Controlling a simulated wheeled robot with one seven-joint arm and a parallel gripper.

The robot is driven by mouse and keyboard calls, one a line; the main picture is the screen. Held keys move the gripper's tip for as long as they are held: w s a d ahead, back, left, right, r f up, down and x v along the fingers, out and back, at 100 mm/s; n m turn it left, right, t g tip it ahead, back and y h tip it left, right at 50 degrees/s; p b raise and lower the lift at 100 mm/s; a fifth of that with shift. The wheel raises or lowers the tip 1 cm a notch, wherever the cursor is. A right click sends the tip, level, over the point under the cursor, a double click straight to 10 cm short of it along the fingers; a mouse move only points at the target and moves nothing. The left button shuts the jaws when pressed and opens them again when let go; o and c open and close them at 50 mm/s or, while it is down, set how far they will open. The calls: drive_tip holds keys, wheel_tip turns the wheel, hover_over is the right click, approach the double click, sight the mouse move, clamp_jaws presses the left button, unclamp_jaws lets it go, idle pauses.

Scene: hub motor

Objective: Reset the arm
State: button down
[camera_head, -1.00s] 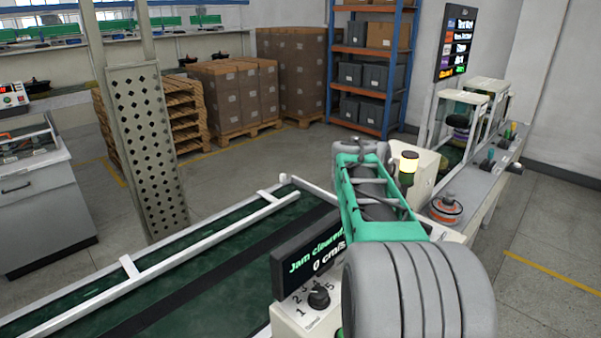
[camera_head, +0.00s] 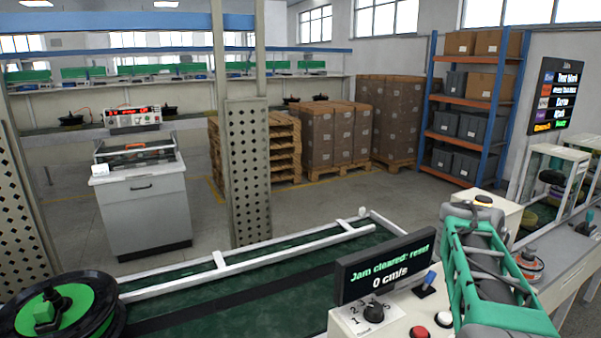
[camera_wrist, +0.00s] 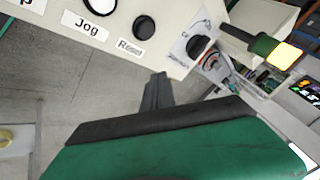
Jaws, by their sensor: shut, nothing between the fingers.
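My arm (camera_head: 490,265), a green frame with grey parts, reaches over the right side of the head view; my gripper is not clearly seen there. In the wrist view my gripper (camera_wrist: 155,92) has its dark fingers together and empty. They point toward a pale control panel and appear apart from it. The panel bears a white button labelled Jog (camera_wrist: 87,27) and a dark button labelled Reset (camera_wrist: 144,27).
The conveyor (camera_head: 215,262) runs along the front, with a display (camera_head: 385,265) reading "Jam cleared: reset" and 0 cm/s. Beside it are a dial (camera_head: 374,312) and a red button (camera_head: 419,332).

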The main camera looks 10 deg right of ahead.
drive_tip(key=a+f+n+y, duration=0.1)
drive_tip(key=a+n, duration=0.3)
drive_tip(key=a, duration=0.3)
drive_tip(key=s+a+f+n+t+y, duration=0.1)
drive_tip(key=a+n, duration=0.2)
drive_tip(key=a, duration=0.4)
drive_tip(key=a+f+n+y+p, duration=0.1)
drive_tip(key=a+n, duration=0.3)
drive_tip(key=a, duration=0.3)
drive_tip(key=shift+s+a+f+n+y, duration=0.15)
drive_tip(key=shift+s+f+n+y, duration=0.05)
drive_tip(key=shift+s+n+y, duration=0.1)
drive_tip(key=s+a+f+n+y, duration=0.1)
drive_tip(key=s+a+f+n, duration=0.2)
drive_tip(key=s+a+n, duration=0.2)
drive_tip(key=s+a+f+n+y, duration=0.2)
drive_tip(key=s+a+n, duration=0.3)
drive_tip(key=a, duration=0.5)
drive_tip(key=shift+a+f+n+g+p, duration=0.3)
drive_tip(key=shift+a+f+n+p, duration=0.1)
drive_tip(key=shift+f+n, duration=0.15)
